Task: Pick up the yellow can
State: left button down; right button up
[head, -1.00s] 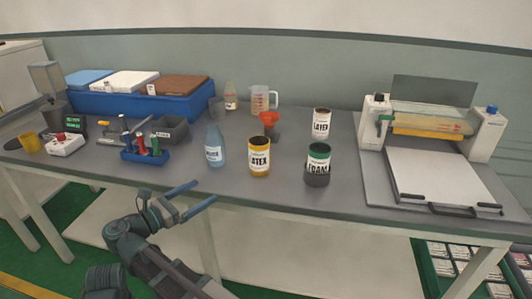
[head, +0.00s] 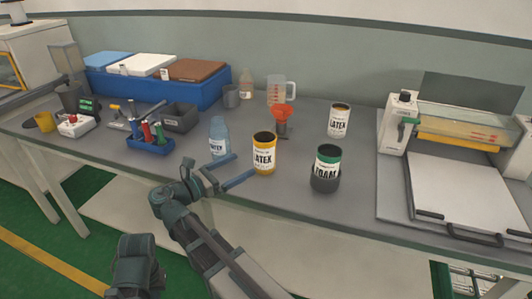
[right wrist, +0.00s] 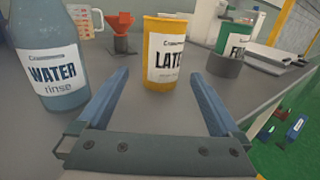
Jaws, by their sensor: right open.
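The yellow can (head: 264,153), with a white LATEX label and a dark top, stands upright on the grey table (head: 350,205) near its front edge. My right gripper (head: 238,168) is open and empty, just left of the can in the head view. In the right wrist view, the yellow can (right wrist: 164,55) stands ahead, beyond and between the two open fingertips (right wrist: 158,78), apart from them. My left gripper does not show.
A blue WATER bottle (head: 219,138) stands close on the left of the gripper. A green FOAM can (head: 327,160) in a dark holder stands to the right. Behind are a red funnel (head: 283,116), a white LATEX can (head: 339,121) and a measuring jug (head: 278,91).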

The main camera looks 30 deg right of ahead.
aim_at(256, 160)
jog(key=d, duration=0.5)
jog(key=shift+w, duration=0.4)
jog(key=d, duration=0.3)
jog(key=shift+w+d+f, duration=0.1)
jog(key=shift+d+f, duration=0.1)
jog(key=shift+d, duration=0.2)
jog(key=shift+w+d, duration=0.15)
jog(key=shift+d, duration=0.5)
jog(key=shift+c, duration=0.2)
jog(key=c, duration=1.3)
jog(key=shift+r, duration=0.3)
